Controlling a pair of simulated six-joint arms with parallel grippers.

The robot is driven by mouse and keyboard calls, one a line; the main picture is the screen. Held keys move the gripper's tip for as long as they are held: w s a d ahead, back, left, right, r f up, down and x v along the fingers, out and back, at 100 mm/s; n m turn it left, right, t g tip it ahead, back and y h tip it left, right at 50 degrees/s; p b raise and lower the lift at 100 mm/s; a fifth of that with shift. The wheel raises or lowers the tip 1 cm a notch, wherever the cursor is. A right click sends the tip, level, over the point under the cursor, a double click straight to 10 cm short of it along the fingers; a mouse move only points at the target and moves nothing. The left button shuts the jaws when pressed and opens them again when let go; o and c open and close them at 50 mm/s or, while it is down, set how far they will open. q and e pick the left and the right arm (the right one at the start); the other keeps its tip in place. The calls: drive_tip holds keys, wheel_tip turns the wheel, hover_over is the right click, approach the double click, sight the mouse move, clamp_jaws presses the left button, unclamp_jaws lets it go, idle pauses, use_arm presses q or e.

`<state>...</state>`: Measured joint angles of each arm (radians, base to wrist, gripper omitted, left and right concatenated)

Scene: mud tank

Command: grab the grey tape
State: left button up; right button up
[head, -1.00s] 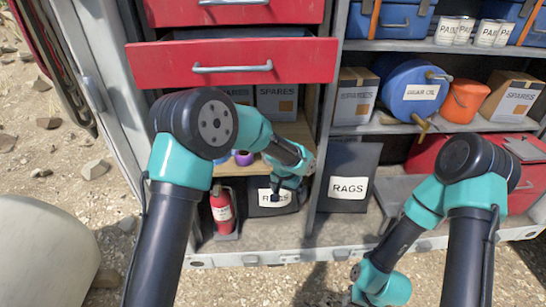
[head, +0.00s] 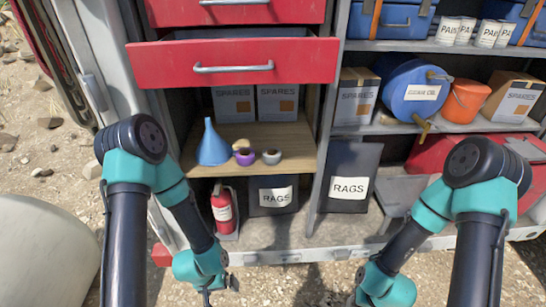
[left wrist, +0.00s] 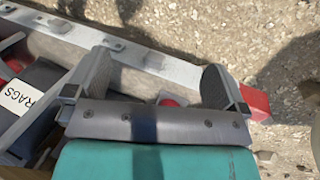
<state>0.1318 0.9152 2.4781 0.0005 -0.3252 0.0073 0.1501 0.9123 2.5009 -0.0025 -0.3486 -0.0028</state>
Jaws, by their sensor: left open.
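The grey tape (head: 271,157) is a small grey roll on the wooden shelf, just right of a purple tape roll (head: 244,157). My left gripper (head: 207,296) is low in front of the cabinet, below and well short of the shelf, near the bottom edge of the head view. In the left wrist view my left gripper (left wrist: 158,82) has its two fingers spread wide with nothing held between them. My right arm's wrist (head: 388,288) is at the bottom right, and the state of its gripper is not clear there. The tape is not seen in the left wrist view.
A blue funnel (head: 212,145) stands left of the rolls, with spares boxes (head: 234,105) behind them. A red drawer (head: 235,62) juts out above the shelf. The shelf front is clear.

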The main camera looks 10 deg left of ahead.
use_arm(q)
drive_tip(key=m+t+y, duration=1)
drive_tip(key=m+t, duration=0.1)
drive_tip(key=m, duration=2.2)
approach(272, 156)
drive_tip(key=w+r+v, duration=0.1)
drive_tip(key=v, duration=0.5)
drive_tip(key=shift+s+d+f, duration=0.2)
drive_tip(key=shift+s, duration=0.05)
drive_tip(key=x, duration=1.2)
drive_tip(key=shift+w, duration=0.25)
